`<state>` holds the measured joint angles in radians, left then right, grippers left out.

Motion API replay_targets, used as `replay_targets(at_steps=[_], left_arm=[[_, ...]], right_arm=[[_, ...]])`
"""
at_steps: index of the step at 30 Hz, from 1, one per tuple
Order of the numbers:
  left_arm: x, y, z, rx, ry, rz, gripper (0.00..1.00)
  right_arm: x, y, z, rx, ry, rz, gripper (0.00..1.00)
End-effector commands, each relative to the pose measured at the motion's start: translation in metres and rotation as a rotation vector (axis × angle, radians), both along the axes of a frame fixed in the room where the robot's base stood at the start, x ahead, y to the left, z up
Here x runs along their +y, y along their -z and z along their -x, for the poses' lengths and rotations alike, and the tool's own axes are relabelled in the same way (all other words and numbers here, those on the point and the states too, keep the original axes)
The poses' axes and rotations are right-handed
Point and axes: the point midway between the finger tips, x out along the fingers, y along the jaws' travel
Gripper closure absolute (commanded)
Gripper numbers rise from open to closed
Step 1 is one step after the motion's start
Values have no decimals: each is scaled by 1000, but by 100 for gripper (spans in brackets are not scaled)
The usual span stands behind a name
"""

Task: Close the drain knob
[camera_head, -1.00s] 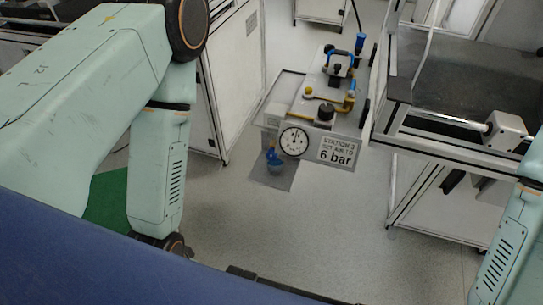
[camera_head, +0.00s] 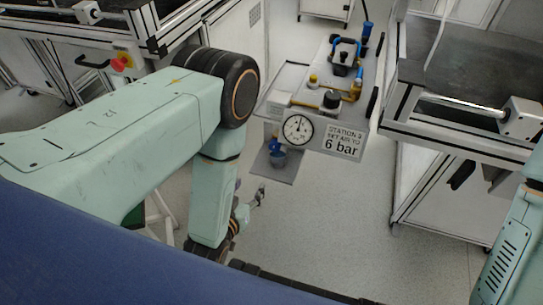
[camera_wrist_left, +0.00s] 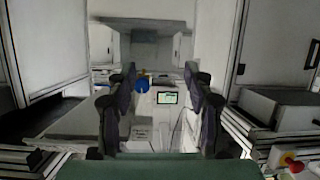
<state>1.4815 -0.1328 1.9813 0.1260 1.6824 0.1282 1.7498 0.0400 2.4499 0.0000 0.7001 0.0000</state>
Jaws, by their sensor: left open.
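A small blue part (camera_head: 274,144), which may be the drain knob, hangs below the round gauge (camera_head: 298,129) at the front of the station cart. My right gripper is out of view; only my right arm shows at the right edge.
A sign (camera_head: 342,141) reading "6 bar" is right of the gauge. The cart (camera_head: 291,76) carries blue and yellow fittings. A dark-topped bench (camera_head: 460,75) stands close on the right. A bench with a red button (camera_head: 121,62) is at upper left. Grey floor (camera_head: 330,215) in front is clear.

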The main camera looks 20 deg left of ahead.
Motion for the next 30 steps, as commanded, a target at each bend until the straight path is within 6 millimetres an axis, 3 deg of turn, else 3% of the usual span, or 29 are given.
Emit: replay_targets(at_steps=[3, 9, 14, 24, 30], left_arm=[[-16, -14, -17, -201, 12, 31, 48], [-27, -34, -26, -372, 21, 61, 48], [-29, -37, -38, -391, 21, 64, 48], [-30, -36, -88, -388, 21, 62, 48], [-31, -36, -103, -385, 20, 62, 48]], right_arm=[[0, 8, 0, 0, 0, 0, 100], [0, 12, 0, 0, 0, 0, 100], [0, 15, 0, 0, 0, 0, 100], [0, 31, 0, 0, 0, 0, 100], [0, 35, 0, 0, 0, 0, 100]])
